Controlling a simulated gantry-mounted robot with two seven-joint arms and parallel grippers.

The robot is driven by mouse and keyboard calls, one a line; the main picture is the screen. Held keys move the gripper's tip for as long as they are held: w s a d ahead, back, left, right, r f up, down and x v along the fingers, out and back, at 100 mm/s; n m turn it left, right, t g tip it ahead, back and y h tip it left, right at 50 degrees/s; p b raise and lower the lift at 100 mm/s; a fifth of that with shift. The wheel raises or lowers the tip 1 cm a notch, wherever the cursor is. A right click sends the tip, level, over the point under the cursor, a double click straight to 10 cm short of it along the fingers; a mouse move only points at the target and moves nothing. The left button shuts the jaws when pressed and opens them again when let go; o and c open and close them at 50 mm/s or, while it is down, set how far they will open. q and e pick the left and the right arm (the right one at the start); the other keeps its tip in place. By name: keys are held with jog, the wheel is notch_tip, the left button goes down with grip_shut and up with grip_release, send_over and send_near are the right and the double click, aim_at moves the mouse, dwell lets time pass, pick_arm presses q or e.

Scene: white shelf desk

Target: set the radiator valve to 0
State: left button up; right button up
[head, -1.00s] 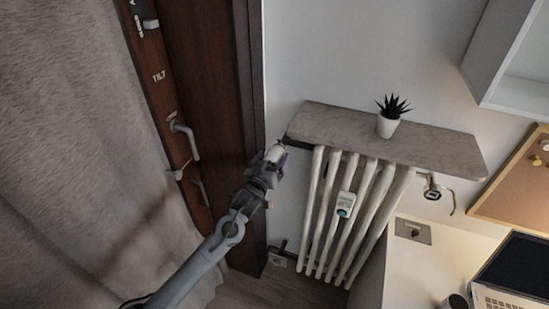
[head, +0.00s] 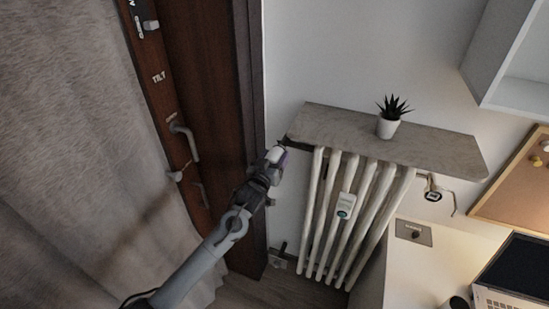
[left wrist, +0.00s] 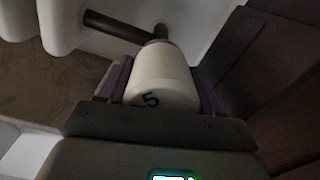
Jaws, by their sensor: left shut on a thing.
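The radiator valve (left wrist: 160,75) is a white cylindrical knob with a black 5 on the side that shows in the left wrist view. It sits at the end of a dark pipe. My left gripper (left wrist: 165,90) is shut on it, with a purple finger on each side. In the head view my left gripper (head: 274,158) is at the upper left corner of the radiator (head: 340,225), by the door frame, and largely hides the valve. The valve's other markings and its pointer cannot be made out. My right gripper is not in view.
A stone shelf (head: 345,131) with a potted plant (head: 389,124) covers the radiator's top. The dark wooden door frame (head: 245,110) stands close to my left gripper. A grey curtain (head: 60,150) hangs at the left. A white desk (head: 420,265) is at the lower right.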

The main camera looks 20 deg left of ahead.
pick_arm(q)
jog(key=shift+r, duration=0.1)
jog(key=m+p, duration=0.2)
jog(key=m, duration=0.1)
jog(key=shift+m, duration=0.4)
jog(key=m+p, duration=0.2)
jog(key=m, duration=0.1)
jog(key=shift+d+m, duration=0.15)
jog(key=shift+m, duration=0.25)
jog(key=m+p, duration=0.1)
jog(key=m, duration=0.6)
jog(key=m+p, duration=0.1)
jog(key=m, duration=0.2)
jog(key=shift+d+f, duration=0.1)
jog(key=shift+f, duration=0.1)
jog(key=shift+m, duration=0.3)
jog(key=o, duration=1)
